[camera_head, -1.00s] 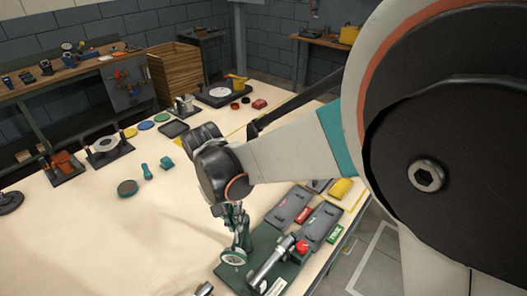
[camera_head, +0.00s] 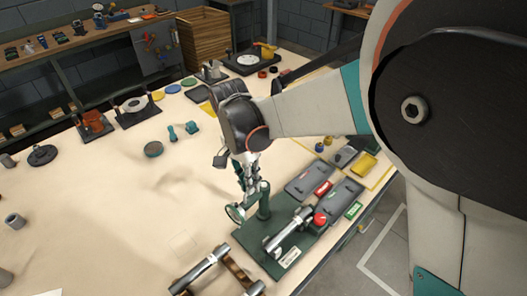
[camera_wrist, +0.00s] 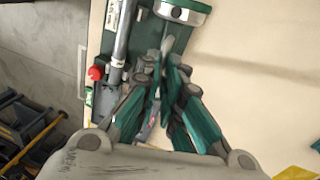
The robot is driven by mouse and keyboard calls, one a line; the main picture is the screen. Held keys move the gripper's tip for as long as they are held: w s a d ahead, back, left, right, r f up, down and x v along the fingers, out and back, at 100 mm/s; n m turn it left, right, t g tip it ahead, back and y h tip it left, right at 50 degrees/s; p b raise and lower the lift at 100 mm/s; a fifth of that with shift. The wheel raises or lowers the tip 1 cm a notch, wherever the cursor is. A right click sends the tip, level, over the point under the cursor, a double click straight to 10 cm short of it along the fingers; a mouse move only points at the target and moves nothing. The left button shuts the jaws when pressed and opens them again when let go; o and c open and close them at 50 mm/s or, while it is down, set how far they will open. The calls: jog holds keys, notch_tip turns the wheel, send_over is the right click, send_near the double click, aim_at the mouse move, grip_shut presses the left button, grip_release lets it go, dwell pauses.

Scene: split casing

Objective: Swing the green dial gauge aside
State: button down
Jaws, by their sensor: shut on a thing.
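The green dial gauge (camera_head: 236,212) has a round pale face and sits on an arm from a green post (camera_head: 264,203) on the dark green base plate (camera_head: 290,262). Its face hangs by the plate's left corner in the head view. In the wrist view the gauge (camera_wrist: 183,10) is at the top, partly cut off. My gripper (camera_head: 249,186) is beside the post. In the wrist view my gripper (camera_wrist: 166,60) is shut around a small pale part next to the gauge; the fingers hide most of the contact.
A frame with rods (camera_head: 215,270) lies in front.

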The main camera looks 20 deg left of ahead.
jog(key=c, duration=1.7)
grip_release()
jog(key=shift+f, duration=0.1)
jog(key=r, duration=0.4)
jog(key=a+r, duration=0.1)
jog(key=r, duration=0.3)
jog(key=w+a+r, duration=0.1)
jog(key=r, duration=0.3)
jog(key=shift+a, duration=0.1)
jog(key=shift+w, duration=0.1)
